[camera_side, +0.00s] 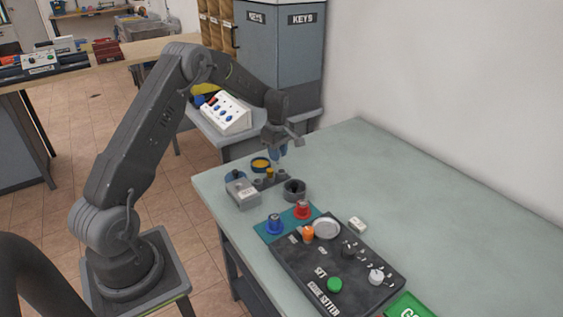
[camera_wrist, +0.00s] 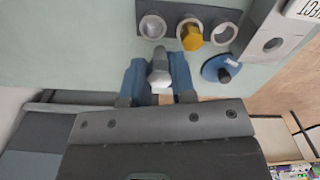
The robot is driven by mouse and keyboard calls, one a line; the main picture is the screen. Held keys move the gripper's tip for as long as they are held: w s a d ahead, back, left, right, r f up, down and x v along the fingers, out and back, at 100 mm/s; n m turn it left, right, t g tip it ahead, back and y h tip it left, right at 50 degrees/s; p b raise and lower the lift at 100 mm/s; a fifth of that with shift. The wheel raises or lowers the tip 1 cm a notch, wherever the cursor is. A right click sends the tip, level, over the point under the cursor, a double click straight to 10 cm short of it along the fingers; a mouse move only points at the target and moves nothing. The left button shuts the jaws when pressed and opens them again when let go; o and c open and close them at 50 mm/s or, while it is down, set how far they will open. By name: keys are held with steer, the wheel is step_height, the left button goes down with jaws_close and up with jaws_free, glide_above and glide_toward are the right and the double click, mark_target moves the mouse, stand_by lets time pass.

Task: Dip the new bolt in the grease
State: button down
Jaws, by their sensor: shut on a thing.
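My gripper (camera_wrist: 160,82) is shut on a silver bolt (camera_wrist: 160,68), held between its two blue fingers in the wrist view. In the side view my gripper (camera_side: 278,152) hangs above the far left part of the bench, and the bolt cannot be made out there. The tin does not show in the wrist view. A grey rack (camera_side: 283,180) with round sockets holds a yellow bolt (camera_wrist: 191,38), and the sockets beside it look empty.
A blue lid with a dark knob (camera_wrist: 222,68) lies near the rack. A grey box (camera_side: 242,194) and dark cup (camera_side: 294,190) stand close by. The gauge setter panel (camera_side: 335,265) lies in front. The bench (camera_side: 440,210) is clear at right.

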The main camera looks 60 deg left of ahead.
steer(key=s+a+r, duration=0.6)
steer(key=s, duration=0.2)
steer(key=shift+w+a+f, duration=0.3)
steer(key=shift+w+f, duration=0.7)
steer(key=shift+f, duration=0.5)
steer(key=shift+w+a+f, duration=0.25)
steer(key=shift+w+f, duration=0.7)
steer(key=shift+f, duration=0.6)
steer(key=shift+w+a+f, duration=0.3)
steer(key=shift+w+f, duration=0.7)
steer(key=shift+f, duration=0.5)
steer(key=shift+f, duration=0.65)
steer(key=shift+r, duration=0.1)
step_height(320, 180, up, 7)
